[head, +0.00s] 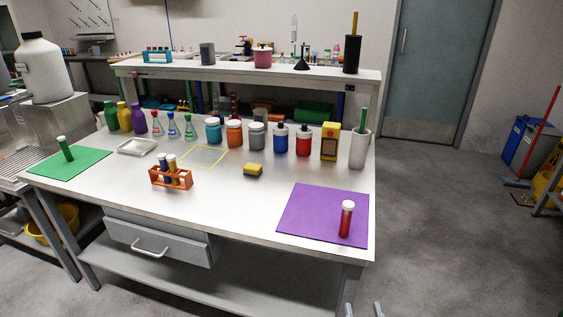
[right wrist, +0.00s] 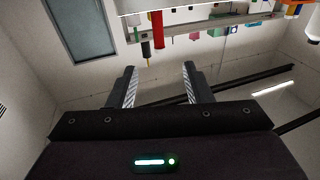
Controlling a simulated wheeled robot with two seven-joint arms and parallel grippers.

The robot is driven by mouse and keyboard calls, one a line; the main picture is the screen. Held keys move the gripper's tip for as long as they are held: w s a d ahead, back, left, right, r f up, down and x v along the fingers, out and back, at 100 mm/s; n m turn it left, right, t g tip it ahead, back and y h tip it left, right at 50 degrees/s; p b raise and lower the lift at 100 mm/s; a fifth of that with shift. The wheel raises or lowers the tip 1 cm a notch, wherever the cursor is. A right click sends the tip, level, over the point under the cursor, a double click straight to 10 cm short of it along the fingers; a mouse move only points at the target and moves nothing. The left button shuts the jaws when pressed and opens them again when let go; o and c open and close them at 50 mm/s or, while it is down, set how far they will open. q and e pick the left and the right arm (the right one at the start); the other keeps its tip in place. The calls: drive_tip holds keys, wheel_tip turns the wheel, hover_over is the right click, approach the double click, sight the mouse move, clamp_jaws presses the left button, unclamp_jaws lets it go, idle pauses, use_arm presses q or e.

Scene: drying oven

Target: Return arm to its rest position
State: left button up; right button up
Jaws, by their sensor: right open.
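My right gripper (right wrist: 160,88) is open and empty in the right wrist view, its two fingers spread apart. Its fingertips (head: 363,310) also show at the bottom edge of the head view, in front of the table's right front corner and apart from everything on it. My left gripper is in neither view. A red tube with a white cap (head: 346,219) stands upright on the purple mat (head: 305,214) at the right. A green tube (head: 65,149) stands on the green mat (head: 88,163) at the left.
The metal table (head: 235,215) holds an orange rack (head: 171,183) with tubes, a white tray (head: 138,147), a yellow sponge (head: 253,170) and a row of bottles and jars at the back. A drawer (head: 158,243) is under the front.

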drive_tip(key=s+f+n+g+y+p, duration=0.1)
drive_tip(key=s+f+g, duration=0.2)
drive_tip(key=f, duration=0.8)
drive_tip(key=s+a+f+g+p, duration=0.1)
drive_tip(key=s+f+g, duration=0.2)
drive_tip(key=f, duration=0.8)
drive_tip(key=s+f+n+g+y, duration=0.1)
drive_tip(key=s+f+g, duration=0.3)
drive_tip(key=f, duration=0.7)
use_arm(q)
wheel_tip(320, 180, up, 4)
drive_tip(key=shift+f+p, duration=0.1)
drive_tip(key=shift+p, duration=0.85)
use_arm(e)
drive_tip(key=s+d+f+g+h, duration=0.1)
drive_tip(key=s+d+f+g, duration=0.2)
drive_tip(key=s+f, duration=0.4)
drive_tip(key=s+d+f+g+h, duration=0.1)
drive_tip(key=s+d+f+g, duration=0.3)
drive_tip(key=s, duration=1.1)
wheel_tip(320, 180, down, 4)
drive_tip(key=shift+s+r+g, duration=0.2)
drive_tip(key=shift+g, duration=0.3)
